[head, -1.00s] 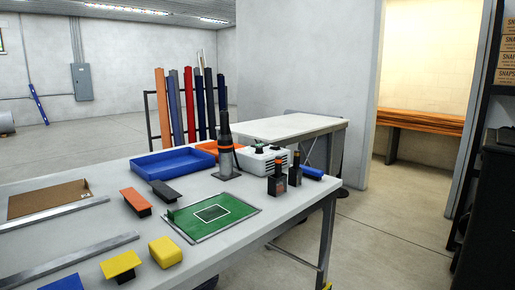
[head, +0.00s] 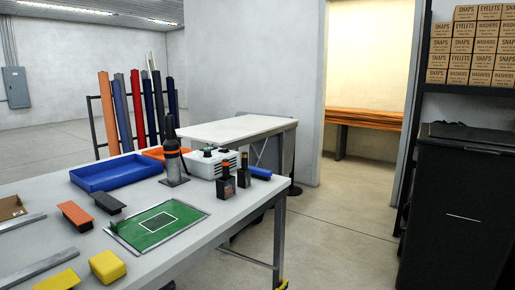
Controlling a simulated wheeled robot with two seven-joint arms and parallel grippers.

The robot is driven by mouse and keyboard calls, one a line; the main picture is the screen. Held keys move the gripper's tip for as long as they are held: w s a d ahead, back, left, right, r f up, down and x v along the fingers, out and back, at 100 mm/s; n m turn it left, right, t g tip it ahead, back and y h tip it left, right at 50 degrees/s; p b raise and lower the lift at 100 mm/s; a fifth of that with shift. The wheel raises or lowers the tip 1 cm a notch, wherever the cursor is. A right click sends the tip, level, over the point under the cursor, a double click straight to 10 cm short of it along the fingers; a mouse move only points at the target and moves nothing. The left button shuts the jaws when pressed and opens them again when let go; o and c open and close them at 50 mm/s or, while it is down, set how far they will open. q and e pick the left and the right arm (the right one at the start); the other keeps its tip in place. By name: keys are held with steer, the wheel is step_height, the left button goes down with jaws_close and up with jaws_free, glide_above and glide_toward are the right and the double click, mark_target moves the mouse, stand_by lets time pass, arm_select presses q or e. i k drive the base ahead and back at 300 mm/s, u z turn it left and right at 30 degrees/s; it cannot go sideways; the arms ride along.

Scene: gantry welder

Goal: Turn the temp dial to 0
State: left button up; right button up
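A white device (head: 211,162) with dark knobs on top stands near the far right corner of the work table (head: 200,235). Whether one of its knobs is the temp dial cannot be told at this size. A dark upright tool with an orange band (head: 172,155) stands just left of it and partly covers it. Neither of my grippers shows in the head view.
The table holds a blue tray (head: 115,172), a green mat (head: 156,227), a yellow block (head: 108,266) and two small black bottles (head: 227,184). A black cabinet (head: 455,210) stands at right below shelved boxes (head: 468,45). Floor between table and cabinet is clear.

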mark_target(207, 152)
steer(key=z, duration=1.2)
steer(key=i, duration=2.85)
steer(key=u, duration=3.35)
